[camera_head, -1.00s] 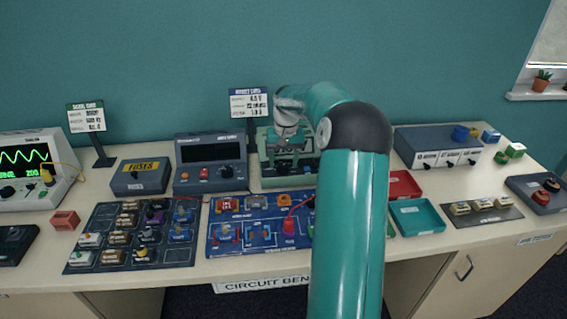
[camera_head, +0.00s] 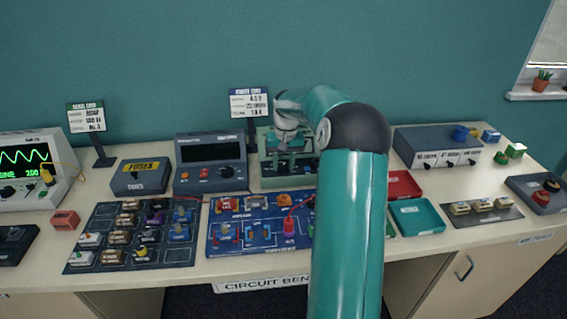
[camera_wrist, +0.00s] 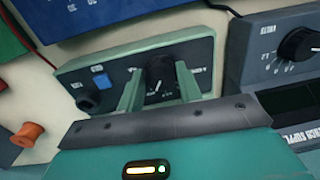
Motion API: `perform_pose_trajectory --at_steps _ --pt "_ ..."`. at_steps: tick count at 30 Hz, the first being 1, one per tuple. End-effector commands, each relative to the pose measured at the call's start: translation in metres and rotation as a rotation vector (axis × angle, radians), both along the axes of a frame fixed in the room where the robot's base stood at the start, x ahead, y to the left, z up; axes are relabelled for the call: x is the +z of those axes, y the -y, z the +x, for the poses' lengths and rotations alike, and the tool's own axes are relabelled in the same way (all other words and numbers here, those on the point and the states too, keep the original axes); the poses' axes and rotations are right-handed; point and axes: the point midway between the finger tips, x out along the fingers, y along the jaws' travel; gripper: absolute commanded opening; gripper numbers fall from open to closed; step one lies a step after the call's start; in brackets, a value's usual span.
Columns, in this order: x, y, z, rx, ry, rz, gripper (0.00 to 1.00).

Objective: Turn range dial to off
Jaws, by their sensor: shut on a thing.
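The range dial (camera_wrist: 159,76) is a dark knob with a white pointer line on the front panel of a green meter (camera_wrist: 82,72). In the wrist view my gripper (camera_wrist: 160,80) has one green finger on each side of the dial, closed on it. The pointer line is seen between the fingers, but the markings around it are too small to read. In the head view the green meter (camera_head: 263,172) stands at the back of the bench under my gripper (camera_head: 287,160), and my arm hides its right part and the dial.
A dark grey power supply (camera_head: 210,165) with its own knob (camera_wrist: 299,44) stands close beside the meter. A blue circuit board (camera_head: 232,246) lies in front. Red and teal trays (camera_head: 418,217) are to the right. A sign (camera_head: 249,104) stands behind.

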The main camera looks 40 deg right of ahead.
Motion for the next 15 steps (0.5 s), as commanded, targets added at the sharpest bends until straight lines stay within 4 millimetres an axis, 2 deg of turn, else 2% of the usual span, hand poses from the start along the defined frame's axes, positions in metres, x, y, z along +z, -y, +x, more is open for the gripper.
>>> perform_pose_trajectory --at_steps 15 --pt "0.0011 0.0008 0.0008 0.339 0.001 -0.001 0.12"
